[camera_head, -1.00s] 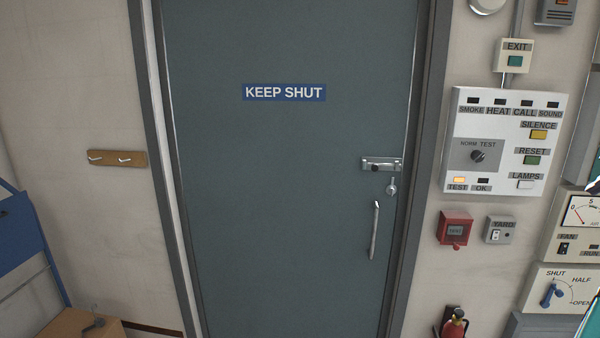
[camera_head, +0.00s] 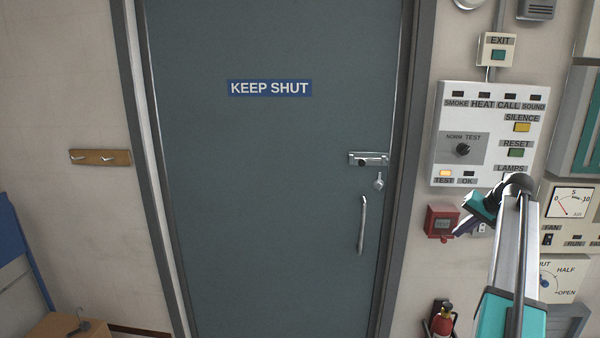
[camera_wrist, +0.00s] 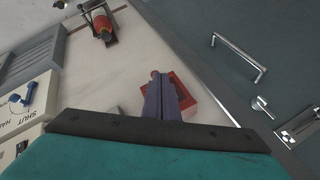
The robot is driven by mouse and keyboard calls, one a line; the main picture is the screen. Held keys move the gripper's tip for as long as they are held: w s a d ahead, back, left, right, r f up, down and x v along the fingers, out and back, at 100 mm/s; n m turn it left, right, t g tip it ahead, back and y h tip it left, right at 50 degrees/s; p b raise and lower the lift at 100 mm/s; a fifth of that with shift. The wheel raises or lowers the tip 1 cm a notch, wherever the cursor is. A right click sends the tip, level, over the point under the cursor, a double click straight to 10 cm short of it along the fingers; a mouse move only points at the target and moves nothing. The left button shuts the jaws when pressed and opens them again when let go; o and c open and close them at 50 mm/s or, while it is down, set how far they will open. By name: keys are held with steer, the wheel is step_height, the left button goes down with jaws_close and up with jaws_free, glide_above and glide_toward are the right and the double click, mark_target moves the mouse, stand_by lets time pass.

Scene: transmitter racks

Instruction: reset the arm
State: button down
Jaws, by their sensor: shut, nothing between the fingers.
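My arm shows at the lower right of the head view. My gripper (camera_head: 462,229) is at its end, in front of the wall and just right of the red call box (camera_head: 440,222). In the wrist view my gripper (camera_wrist: 162,92) is shut with its fingers together and nothing between them. The fingers overlap part of the red call box (camera_wrist: 187,100) in that view. Whether they touch it cannot be told.
A grey door (camera_head: 270,200) marked KEEP SHUT has a handle (camera_head: 362,225) and a bolt (camera_head: 369,160). The alarm panel (camera_head: 487,130) is above my gripper. A fire extinguisher (camera_head: 443,322) is below. A wooden hook rail (camera_head: 100,157) is at left.

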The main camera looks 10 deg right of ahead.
steer(key=w+a+f+n+g+y+b, duration=0.1)
steer(key=w+a+f+g, duration=0.1)
steer(key=a+f, duration=0.85)
steer(key=w+a+f+n+g+y, duration=0.1)
steer(key=w+a+f, duration=0.2)
steer(key=a+f, duration=0.75)
steer(key=s+a+f+n+g+y+b, duration=0.15)
steer(key=s+a+f, duration=0.25)
steer(key=a+f, duration=0.65)
steer(key=s+a+f+n+g, duration=0.1)
steer(key=s+a+f+g, duration=0.2)
steer(key=a+f, duration=0.75)
steer(key=s+a+f+n+g+h, duration=0.1)
steer(key=s+a+f+g, duration=0.1)
steer(key=s+a+f, duration=0.55)
steer(key=s+a+f+n+g, duration=0.1)
steer(key=s+a+f, duration=0.3)
steer(key=s+f, duration=0.55)
steer(key=s+f+n+g+h+b, duration=0.1)
steer(key=s+f+n+g+h, duration=0.1)
steer(key=s, duration=1.8)
steer(key=shift+f+n+h, duration=0.35)
steer(key=shift+f+h, duration=0.4)
steer(key=shift+f, duration=0.55)
